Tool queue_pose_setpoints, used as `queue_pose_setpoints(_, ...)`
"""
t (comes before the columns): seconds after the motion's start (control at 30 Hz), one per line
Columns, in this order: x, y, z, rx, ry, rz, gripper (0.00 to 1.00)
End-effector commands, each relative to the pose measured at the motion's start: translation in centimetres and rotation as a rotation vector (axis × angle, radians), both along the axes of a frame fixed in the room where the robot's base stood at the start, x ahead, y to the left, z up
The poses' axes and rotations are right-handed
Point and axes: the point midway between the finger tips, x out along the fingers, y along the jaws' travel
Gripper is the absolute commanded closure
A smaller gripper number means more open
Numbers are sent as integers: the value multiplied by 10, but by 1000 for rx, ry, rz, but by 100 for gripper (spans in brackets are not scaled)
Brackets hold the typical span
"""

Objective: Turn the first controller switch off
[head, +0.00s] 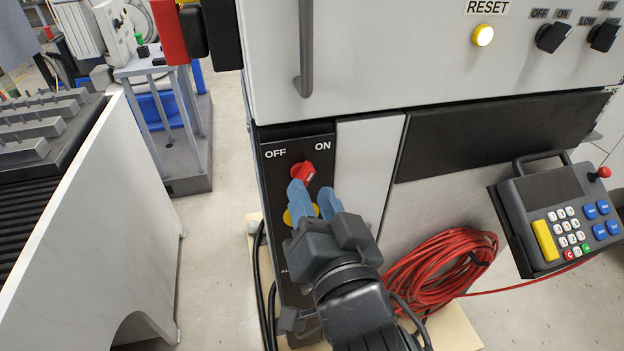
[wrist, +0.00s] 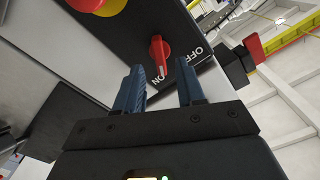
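The red rotary switch (head: 303,172) is on a black panel (head: 325,145) labelled OFF at left and ON at right. Its handle points up and right, toward ON. In the wrist view the red switch (wrist: 159,53) shows just beyond my fingertips, with the ON and OFF labels beside it. My gripper (head: 314,192) has blue fingers and is just below the switch in the head view. In the wrist view my gripper (wrist: 161,72) is open, its two fingers apart with nothing between them. I cannot tell whether a finger touches the switch.
A yellow-based button (head: 289,217) sits below the switch, partly hidden by my fingers; its red top shows in the wrist view. A grey door handle (head: 304,50) is above. A coiled red cable (head: 440,268) and a keypad pendant (head: 560,215) are at right.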

Motion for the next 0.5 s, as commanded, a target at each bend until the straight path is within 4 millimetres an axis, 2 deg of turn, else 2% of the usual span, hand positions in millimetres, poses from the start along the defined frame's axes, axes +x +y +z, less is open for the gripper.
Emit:
queue_pose_setpoints(0.2,27,8,1,-2,-1,0,61)
queue_pose_setpoints(0.5,36,10,0,-2,0,-1,61)
